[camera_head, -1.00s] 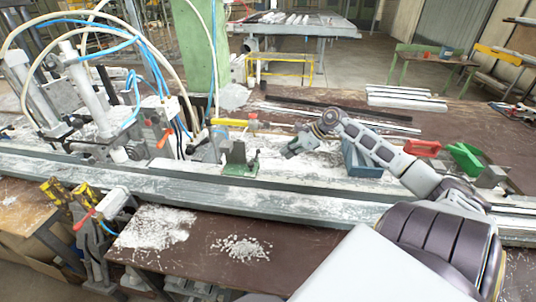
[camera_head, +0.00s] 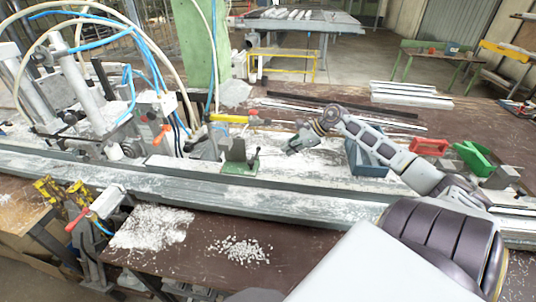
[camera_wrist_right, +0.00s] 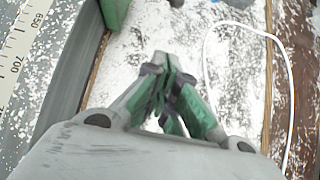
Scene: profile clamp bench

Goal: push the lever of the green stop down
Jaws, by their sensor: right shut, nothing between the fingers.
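The green stop (camera_head: 239,166) stands on the pale rail bed left of my right gripper in the head view. It has a green base, a dark upright block and a small thin lever (camera_head: 255,155) on its right side. The lever appears raised, but its exact angle is too small to tell. My right gripper (camera_head: 293,149) is shut and empty, to the right of the stop and apart from it. In the right wrist view the closed green-padded fingers (camera_wrist_right: 172,88) show, and part of a green body, likely the stop (camera_wrist_right: 115,12), shows at the top left.
A clamp machine (camera_head: 110,110) with hoses stands left. A blue bin (camera_head: 368,160) sits behind my right forearm, with red (camera_head: 430,146) and green (camera_head: 472,158) bins further right. White debris (camera_head: 240,250) lies in front. A white cable (camera_wrist_right: 207,60) loops right of the fingers.

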